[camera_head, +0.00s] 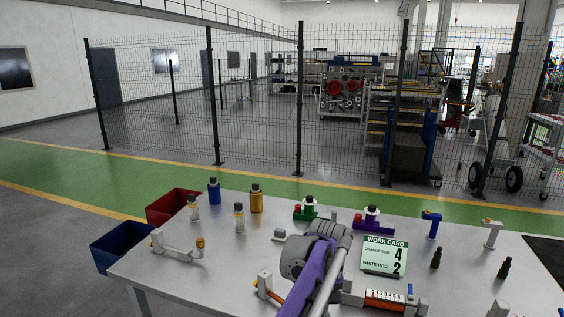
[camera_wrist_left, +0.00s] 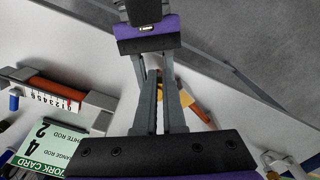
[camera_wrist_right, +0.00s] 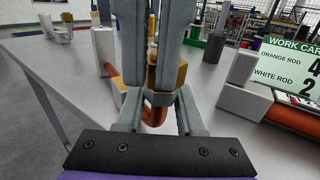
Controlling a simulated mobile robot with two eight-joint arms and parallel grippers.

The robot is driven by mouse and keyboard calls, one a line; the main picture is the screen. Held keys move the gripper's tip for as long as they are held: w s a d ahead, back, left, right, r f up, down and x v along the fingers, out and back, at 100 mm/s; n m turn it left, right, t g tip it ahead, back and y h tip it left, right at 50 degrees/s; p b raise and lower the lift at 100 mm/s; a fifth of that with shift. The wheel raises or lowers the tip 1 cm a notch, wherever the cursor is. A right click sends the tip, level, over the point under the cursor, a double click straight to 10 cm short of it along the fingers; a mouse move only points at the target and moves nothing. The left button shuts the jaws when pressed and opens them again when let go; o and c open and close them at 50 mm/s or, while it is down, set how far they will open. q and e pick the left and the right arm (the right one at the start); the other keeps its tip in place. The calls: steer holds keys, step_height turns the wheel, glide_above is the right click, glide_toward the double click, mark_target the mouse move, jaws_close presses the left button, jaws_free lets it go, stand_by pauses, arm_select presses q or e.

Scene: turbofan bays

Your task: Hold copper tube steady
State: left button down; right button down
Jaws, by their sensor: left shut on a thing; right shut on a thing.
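The copper tube (camera_wrist_right: 155,112) shows in the right wrist view as a bent orange pipe beside a brass fitting (camera_wrist_right: 168,76). In the left wrist view part of it (camera_wrist_left: 201,112) shows just right of the fingers. My right gripper (camera_wrist_right: 157,98) is shut at the brass end of the tube. My left gripper (camera_wrist_left: 155,85) is also shut there, facing the right one, its fingers close together. The exact contact points are hidden by the fingers. In the head view my purple arm hides both grippers; a short piece of tube (camera_head: 274,296) shows by a white block (camera_head: 265,281).
A work card (camera_head: 384,257) stands on the grey table (camera_head: 210,270). A numbered gauge (camera_head: 385,296) lies in front of it. Red (camera_head: 171,207) and blue (camera_head: 121,246) bins stand at the left edge. Bottles and several small fixtures stand at the back.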

arm_select(q)
steer(key=shift+a, duration=0.2)
arm_select(e)
steer(key=shift+d, duration=0.1)
arm_select(q)
step_height(320, 180, up, 6)
steer(key=shift+s, duration=0.35)
stand_by(0.3)
steer(key=shift+d, duration=0.1)
step_height(320, 180, down, 6)
steer(key=d, duration=0.2)
steer(key=shift+w+d, duration=0.15)
steer(key=shift+w, duration=0.1)
stand_by(0.5)
steer(key=shift+w+a, duration=0.3)
steer(key=shift+w, duration=0.1)
stand_by(0.8)
